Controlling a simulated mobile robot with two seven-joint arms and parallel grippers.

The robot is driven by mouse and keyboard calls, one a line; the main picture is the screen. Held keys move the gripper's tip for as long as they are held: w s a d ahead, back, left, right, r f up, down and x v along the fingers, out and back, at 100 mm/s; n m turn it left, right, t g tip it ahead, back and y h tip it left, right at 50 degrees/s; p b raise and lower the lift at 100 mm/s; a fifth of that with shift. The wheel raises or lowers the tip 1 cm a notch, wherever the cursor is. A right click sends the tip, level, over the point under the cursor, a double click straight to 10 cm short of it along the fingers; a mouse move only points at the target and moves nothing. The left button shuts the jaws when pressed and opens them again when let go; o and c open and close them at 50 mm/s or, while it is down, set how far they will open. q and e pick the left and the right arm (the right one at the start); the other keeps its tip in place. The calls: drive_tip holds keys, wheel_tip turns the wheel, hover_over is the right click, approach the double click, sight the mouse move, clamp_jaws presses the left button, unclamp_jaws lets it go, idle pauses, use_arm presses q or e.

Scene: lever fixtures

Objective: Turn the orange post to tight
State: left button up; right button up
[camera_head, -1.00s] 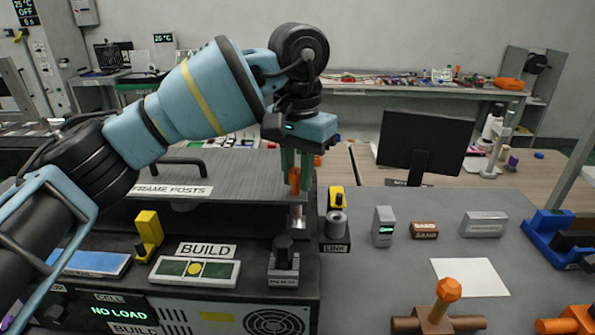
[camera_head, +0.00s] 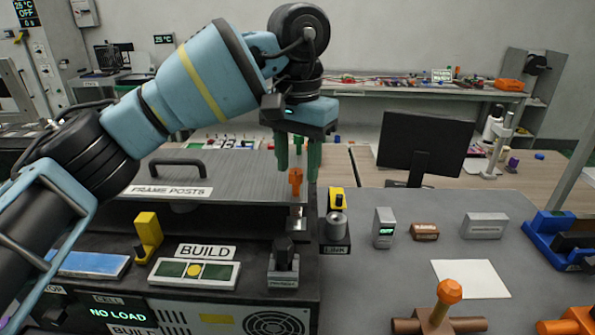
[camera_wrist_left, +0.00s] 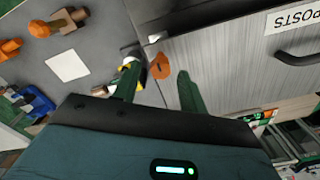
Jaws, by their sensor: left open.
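The orange post (camera_head: 296,183) stands upright on a metal stem at the right end of the plate labelled FRAME POSTS (camera_head: 230,178). It also shows in the left wrist view (camera_wrist_left: 160,67), between the tips of two green fingers. My left gripper (camera_head: 297,174) points down from above with its green fingers apart, one on each side of the post's top. In the head view the fingertips are at or just above the post's upper part. I cannot tell whether they touch it. My right gripper is not in view.
A yellow lever by LINK (camera_head: 337,198) stands close to the right of the post. A black lever (camera_head: 284,253) is in front, and a yellow lever (camera_head: 148,232) is left of it. A monitor (camera_head: 425,145) stands behind the grey table. A white sheet (camera_head: 470,278) lies there.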

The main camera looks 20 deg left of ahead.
use_arm(q)
wheel_tip(320, 180, up, 5)
drive_tip(key=shift+r+p, duration=0.2)
drive_tip(key=shift+p, duration=0.15)
drive_tip(key=shift+s+f, duration=0.1)
drive_tip(key=shift+f, duration=0.05)
